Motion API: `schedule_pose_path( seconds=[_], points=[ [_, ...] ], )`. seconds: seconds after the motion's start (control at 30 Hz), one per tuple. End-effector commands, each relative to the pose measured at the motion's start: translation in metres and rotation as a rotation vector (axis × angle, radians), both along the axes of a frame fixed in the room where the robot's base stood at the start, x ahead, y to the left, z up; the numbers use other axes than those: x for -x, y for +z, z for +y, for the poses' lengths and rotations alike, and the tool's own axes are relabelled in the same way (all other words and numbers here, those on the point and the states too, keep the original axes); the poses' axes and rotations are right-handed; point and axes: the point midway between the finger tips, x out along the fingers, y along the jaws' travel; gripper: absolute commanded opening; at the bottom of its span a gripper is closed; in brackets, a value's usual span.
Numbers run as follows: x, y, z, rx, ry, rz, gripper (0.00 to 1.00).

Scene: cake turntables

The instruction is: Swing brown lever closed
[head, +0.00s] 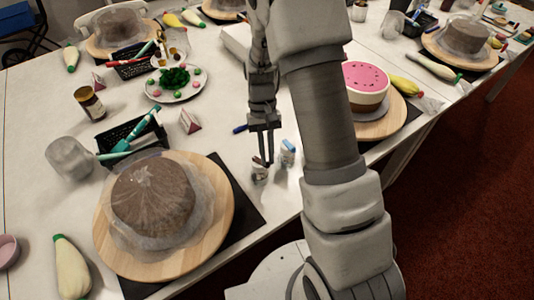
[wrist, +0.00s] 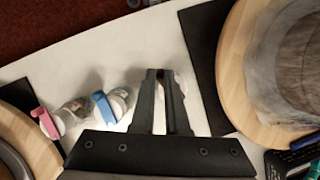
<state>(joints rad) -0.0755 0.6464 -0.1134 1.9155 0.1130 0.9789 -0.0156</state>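My gripper (head: 263,162) hangs pointing down over the white table, at a small clear-and-white bottle (head: 260,174). Its two dark fingers (wrist: 162,75) stand a little apart with a narrow gap and nothing clearly held between them. In the wrist view the fingers cover most of this bottle; only a pale sliver (wrist: 181,84) shows beside them. I cannot make out a brown lever; it may be hidden by the fingers. Next to it is a bottle with a blue lever (wrist: 104,106), also in the head view (head: 287,150). A bottle with a pink lever (wrist: 45,123) stands further left.
A wooden turntable (head: 222,205) with a wrapped brown cake (head: 152,200) sits on a dark mat left of my gripper. Another turntable (head: 385,125) with a pink-topped cake (head: 366,82) is right of my arm. A black basket (head: 130,135) holds tools.

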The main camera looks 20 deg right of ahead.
Motion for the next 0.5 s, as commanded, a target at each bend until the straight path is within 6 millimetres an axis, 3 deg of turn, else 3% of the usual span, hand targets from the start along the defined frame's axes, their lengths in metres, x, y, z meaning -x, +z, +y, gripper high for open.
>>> schedule_pose_path(
  seconds=[0.03,0.17,0.5],
  points=[
    [0.0,0.0001,0.0,0.0,0.0,0.0,0.19],
    [0.0,0.0001,-0.0001,0.0,0.001,0.0,0.43],
    [-0.001,0.0022,-0.0001,0.0,0.001,-0.001,0.43]
  ],
)
